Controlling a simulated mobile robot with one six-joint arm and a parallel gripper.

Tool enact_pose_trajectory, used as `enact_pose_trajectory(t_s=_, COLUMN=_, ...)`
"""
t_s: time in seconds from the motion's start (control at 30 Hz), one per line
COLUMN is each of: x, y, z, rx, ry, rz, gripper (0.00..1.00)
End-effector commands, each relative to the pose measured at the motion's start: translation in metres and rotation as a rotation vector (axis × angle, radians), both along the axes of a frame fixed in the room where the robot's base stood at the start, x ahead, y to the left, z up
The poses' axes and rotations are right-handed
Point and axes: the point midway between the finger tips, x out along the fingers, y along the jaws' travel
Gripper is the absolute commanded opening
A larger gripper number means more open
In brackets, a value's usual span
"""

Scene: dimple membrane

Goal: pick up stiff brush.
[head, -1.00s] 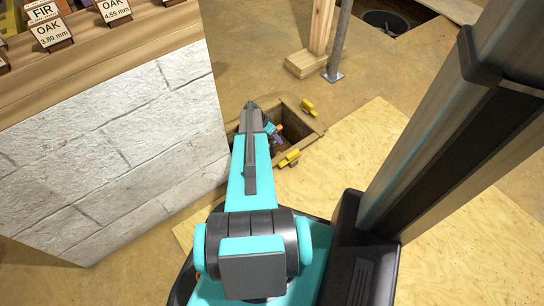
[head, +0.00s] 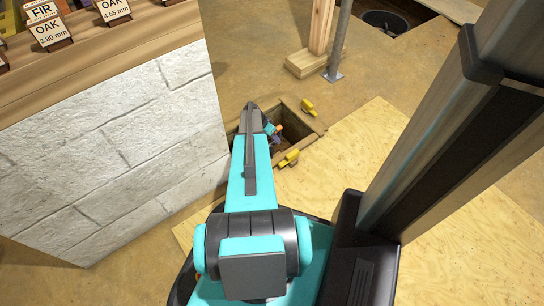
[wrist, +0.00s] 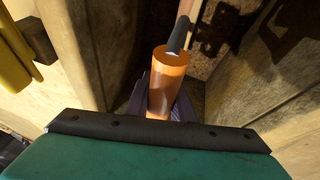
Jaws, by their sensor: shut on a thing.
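The stiff brush shows in the wrist view as an orange cylindrical handle (wrist: 167,75) with a dark grey tip at its upper end. Its bristles are not visible. My gripper (wrist: 160,100) is shut on the handle, with dark jaw parts on either side of its lower part. In the head view my gripper (head: 273,134) is down at a square, wood-framed pit in the floor, and a small orange patch of the handle shows beside it. My arm hides the pit's left part.
The pit's wooden rim (head: 318,126) surrounds the gripper closely. Yellow pieces (head: 308,106) lie on its rim. A white block wall (head: 120,150) with a wooden top stands at left. A post (head: 320,30) on a wooden foot stands beyond.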

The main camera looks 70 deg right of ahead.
Motion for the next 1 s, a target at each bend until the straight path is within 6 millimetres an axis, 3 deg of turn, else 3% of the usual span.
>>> enact_pose_trajectory(t_s=0.57, x=0.0, y=0.0, z=0.01, rx=-0.001, ry=0.0, rz=0.001, gripper=0.0)
enact_pose_trajectory(t_s=1.0, x=0.0, y=0.001, z=0.073, rx=-0.001, ry=0.0, rz=0.001, gripper=0.0)
